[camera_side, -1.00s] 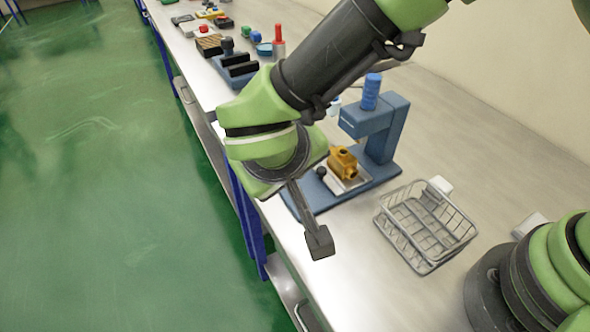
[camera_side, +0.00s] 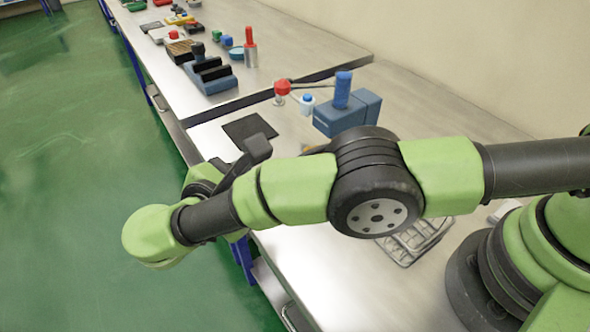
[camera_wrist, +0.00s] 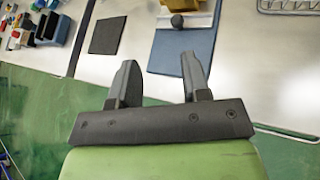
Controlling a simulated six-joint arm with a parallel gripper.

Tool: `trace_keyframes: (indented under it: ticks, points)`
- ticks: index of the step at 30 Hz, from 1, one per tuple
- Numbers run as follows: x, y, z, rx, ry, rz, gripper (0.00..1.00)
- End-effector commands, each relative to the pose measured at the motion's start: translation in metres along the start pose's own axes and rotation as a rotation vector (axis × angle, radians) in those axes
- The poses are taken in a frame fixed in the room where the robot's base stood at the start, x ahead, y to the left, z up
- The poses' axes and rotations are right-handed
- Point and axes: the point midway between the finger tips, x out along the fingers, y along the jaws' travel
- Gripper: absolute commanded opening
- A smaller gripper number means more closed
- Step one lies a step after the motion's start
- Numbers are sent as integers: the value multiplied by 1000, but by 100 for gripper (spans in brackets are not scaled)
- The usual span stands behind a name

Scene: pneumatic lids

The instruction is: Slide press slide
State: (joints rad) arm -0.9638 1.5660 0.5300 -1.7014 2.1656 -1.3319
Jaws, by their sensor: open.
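The blue press (camera_side: 340,116) with its upright blue cylinder (camera_side: 343,88) stands on the bench behind my arm in the side view. My arm hides its lower part and nearly all of the yellow part there. In the wrist view the press's blue base plate (camera_wrist: 181,52) shows, with a black ball knob (camera_wrist: 177,20) by a pale slide plate (camera_wrist: 200,19). My gripper (camera_wrist: 158,72) is open and empty, its two fingers apart, seen in front of the near end of the base plate. In the side view one dark finger (camera_side: 258,150) points up toward the bench.
A black mat (camera_side: 250,130) lies left of the press. A wire basket (camera_side: 418,240) is partly hidden by my arm. A blue slotted block (camera_side: 210,76) stands on the far bench.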

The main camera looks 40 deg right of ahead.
Motion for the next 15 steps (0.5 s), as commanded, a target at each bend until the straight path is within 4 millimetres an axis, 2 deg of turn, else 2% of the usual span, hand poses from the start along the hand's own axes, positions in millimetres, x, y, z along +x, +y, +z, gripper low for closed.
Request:
trace_keyframes:
  ticks: [3, 6, 15]
  points:
    - [3, -10, -7, -151, -31, -29, 43]
    - [5, -15, -9, -231, -41, -49, 43]
    - [13, -16, -9, -281, -51, -60, 43]
